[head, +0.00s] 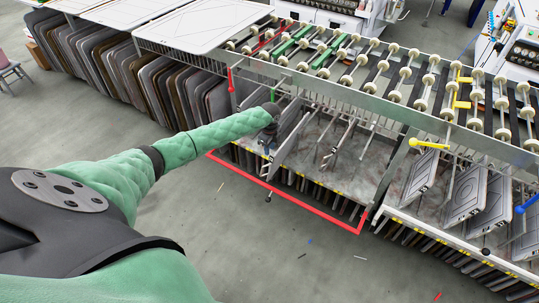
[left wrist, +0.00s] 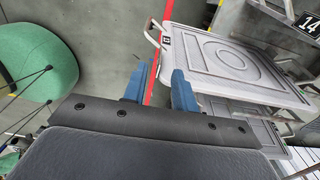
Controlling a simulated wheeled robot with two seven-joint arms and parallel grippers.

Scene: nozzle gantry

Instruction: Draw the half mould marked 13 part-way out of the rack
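The half mould marked 13 (left wrist: 232,58) is a light grey plate with raised ring and frame shapes. In the left wrist view it lies at the upper right, its black 13 tag and pale bar handle (left wrist: 151,33) at its left end. My left gripper (left wrist: 158,84) has two blue fingers standing apart with nothing between them. The fingers are near the mould's handle end, and the handle shows beyond them. In the head view my left gripper (head: 270,128) is at the rack's left bay, beside a grey plate (head: 289,142); its fingertips are hard to make out. My right gripper is out of view.
The rack (head: 330,165) holds several more moulds, and a tag marked 14 (left wrist: 308,24) shows at the right. A red line (head: 285,193) edges the floor before the bay. A roller conveyor (head: 400,75) runs above. The front floor is open.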

